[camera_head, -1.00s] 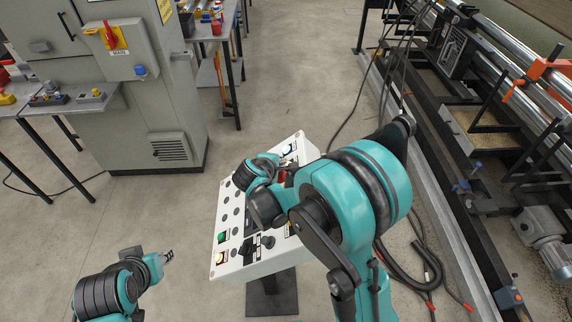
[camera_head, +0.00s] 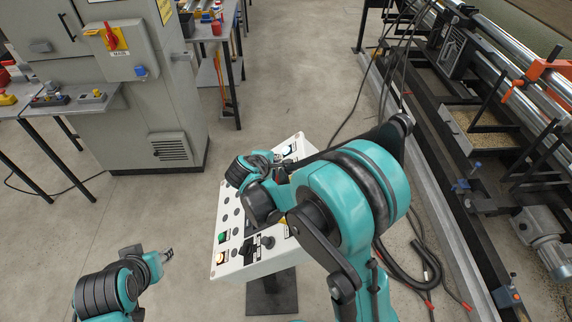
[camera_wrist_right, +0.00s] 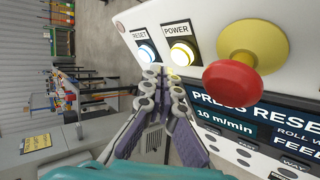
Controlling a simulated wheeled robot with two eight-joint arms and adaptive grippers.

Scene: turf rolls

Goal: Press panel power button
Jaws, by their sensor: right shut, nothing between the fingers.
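The white control panel (camera_head: 227,262) stands on a dark post in the head view. In the right wrist view, the lit POWER button (camera_wrist_right: 182,54) glows yellowish white under its label. The lit bluish RESET button (camera_wrist_right: 148,53) is to its left, and a red mushroom button (camera_wrist_right: 233,83) on a yellow base is to its right. My right gripper (camera_wrist_right: 161,74) is shut and empty, its tips just below the POWER and RESET buttons in the picture; contact cannot be told. My left gripper (camera_head: 168,254) is left of the panel, apart from it, too small to read.
A grey cabinet (camera_head: 150,110) with a red main switch stands at the back left. A long roller machine (camera_head: 470,150) runs along the right, with loose cables on the floor by the panel.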

